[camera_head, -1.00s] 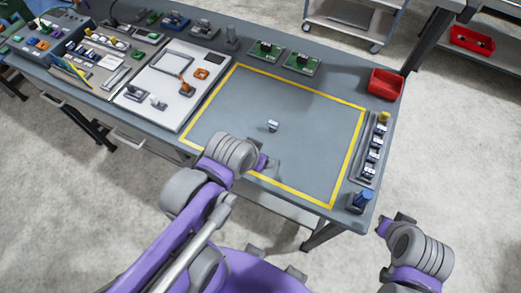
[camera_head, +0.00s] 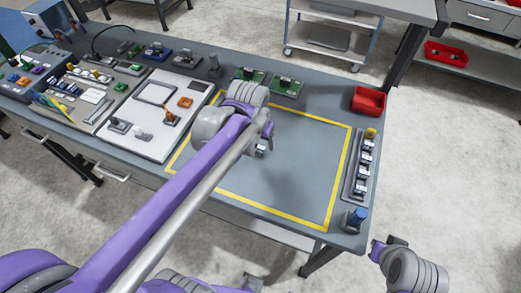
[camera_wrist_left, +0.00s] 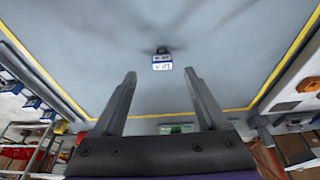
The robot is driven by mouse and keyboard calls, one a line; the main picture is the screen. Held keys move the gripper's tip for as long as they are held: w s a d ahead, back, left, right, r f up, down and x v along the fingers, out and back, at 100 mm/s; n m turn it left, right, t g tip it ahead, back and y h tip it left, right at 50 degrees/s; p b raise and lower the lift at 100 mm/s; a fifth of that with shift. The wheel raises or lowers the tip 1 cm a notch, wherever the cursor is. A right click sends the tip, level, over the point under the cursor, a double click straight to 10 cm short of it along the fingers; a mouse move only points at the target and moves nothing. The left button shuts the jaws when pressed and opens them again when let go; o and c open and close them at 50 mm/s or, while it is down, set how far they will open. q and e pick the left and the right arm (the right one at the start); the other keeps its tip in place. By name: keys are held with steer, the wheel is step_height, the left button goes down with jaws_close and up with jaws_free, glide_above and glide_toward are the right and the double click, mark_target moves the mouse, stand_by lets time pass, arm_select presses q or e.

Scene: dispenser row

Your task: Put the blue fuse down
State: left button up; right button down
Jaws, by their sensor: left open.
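The blue fuse (camera_head: 261,149) is a small white and blue block on the grey table, inside the yellow-taped square. It also shows in the left wrist view (camera_wrist_left: 162,62), straight ahead of the fingers and apart from them. My left gripper (camera_wrist_left: 160,74) is open, with nothing between its fingers. In the head view my left gripper (camera_head: 268,129) hangs over the square close to the fuse, and its forearm covers part of the square. My right gripper (camera_head: 377,249) is off the table's front right corner, and its fingers are too unclear to read.
A rack (camera_head: 362,165) of similar fuses lies right of the square, with a blue-topped part (camera_head: 355,219) near the front corner. A red bin (camera_head: 369,101) stands at the back right. Green boards (camera_head: 287,86) lie behind. A white panel (camera_head: 150,143) is left. The square's right part is bare.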

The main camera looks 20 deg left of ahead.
mark_target(260, 147)
arm_select(q)
steer(key=x, duration=0.6)
steer(key=shift+a, duration=0.2)
jaws_close()
